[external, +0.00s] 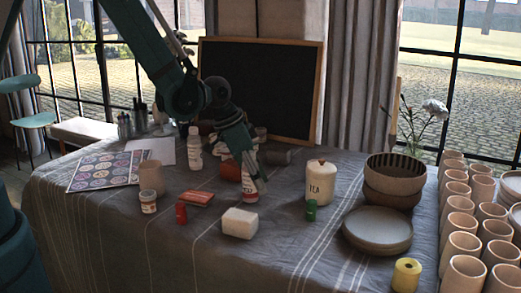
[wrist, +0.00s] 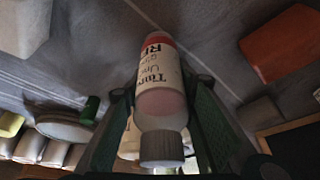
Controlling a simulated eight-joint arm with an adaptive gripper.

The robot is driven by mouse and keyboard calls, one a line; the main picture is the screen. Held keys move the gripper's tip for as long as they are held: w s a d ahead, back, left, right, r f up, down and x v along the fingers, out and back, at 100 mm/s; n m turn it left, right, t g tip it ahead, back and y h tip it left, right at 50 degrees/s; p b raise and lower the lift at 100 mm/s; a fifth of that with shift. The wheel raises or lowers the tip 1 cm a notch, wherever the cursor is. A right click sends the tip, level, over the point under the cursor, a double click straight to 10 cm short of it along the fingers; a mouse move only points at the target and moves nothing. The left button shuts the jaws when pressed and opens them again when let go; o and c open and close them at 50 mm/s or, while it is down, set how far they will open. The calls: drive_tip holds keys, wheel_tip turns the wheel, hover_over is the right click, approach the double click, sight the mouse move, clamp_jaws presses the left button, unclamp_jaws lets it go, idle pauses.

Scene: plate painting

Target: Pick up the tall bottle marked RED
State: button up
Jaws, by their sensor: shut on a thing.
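The tall bottle marked RED (external: 250,192) stands upright on the table in the external view, white with a red lower part. In the wrist view its white label (wrist: 160,68) shows part of the lettering, with "RE" readable, and its grey cap points toward the camera. My gripper (external: 250,180) reaches down around it, and the fingers (wrist: 160,110) lie on both sides of the body, shut on it. I cannot tell any gap between its base and the cloth. A second white bottle (external: 194,148) stands to the left, apart from my gripper.
A white block (external: 239,223) and an orange-red block (external: 196,198) lie in front. A lidded TEA jar (external: 319,184), stacked bowls (external: 395,172) and plates (external: 377,232) stand to the right. A framed blackboard (external: 262,85) is behind.

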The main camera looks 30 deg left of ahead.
drive_tip(key=shift+r+p, duration=1.1)
drive_tip(key=shift+r, duration=3.8)
drive_tip(key=shift+w+d, duration=0.1)
